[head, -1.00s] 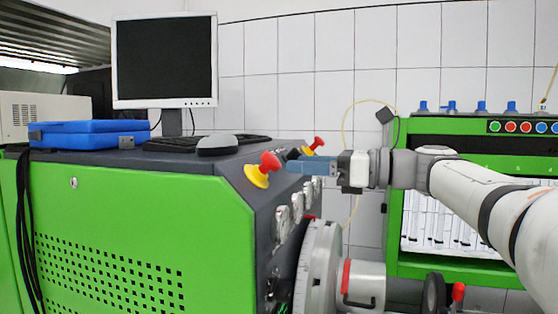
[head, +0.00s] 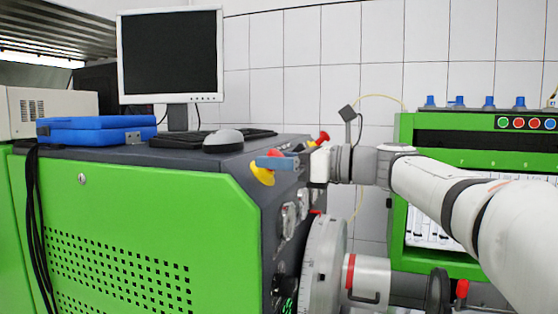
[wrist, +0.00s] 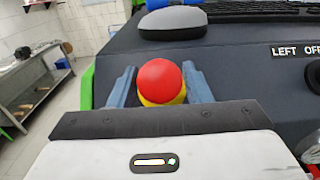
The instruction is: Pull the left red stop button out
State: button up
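The left red stop button (wrist: 160,80) has a round red head on a yellow base. It sits between the two blue fingers of my gripper (wrist: 158,70) in the wrist view, with a narrow gap seen on each side, so the gripper looks open around it. In the head view, my gripper (head: 268,163) reaches in from the right at the button. Its finger hides part of the red head there, and the yellow base (head: 262,175) shows below.
A second red button (head: 322,138) is just behind my gripper on the same console edge. A mouse (head: 223,141), keyboard, monitor (head: 170,58) and blue case (head: 95,130) stand on the console top. Gauges (head: 289,217) and a large round flange (head: 322,262) are below.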

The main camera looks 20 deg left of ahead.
grip_shut()
jog(key=shift+d+r+p, duration=0.15)
jog(key=shift+r+p, duration=0.25)
jog(key=shift+p, duration=0.1)
jog(key=shift+d+r+p, duration=0.3)
jog(key=shift+d+p, duration=0.05)
jog(key=shift+d, duration=0.1)
jog(key=shift+f, duration=0.1)
jog(key=shift+o, duration=1.9)
grip_release()
jog(key=d+b, duration=0.1)
jog(key=d, duration=0.6)
jog(key=shift+s+d+b, duration=0.3)
jog(key=shift+s+d, duration=0.05)
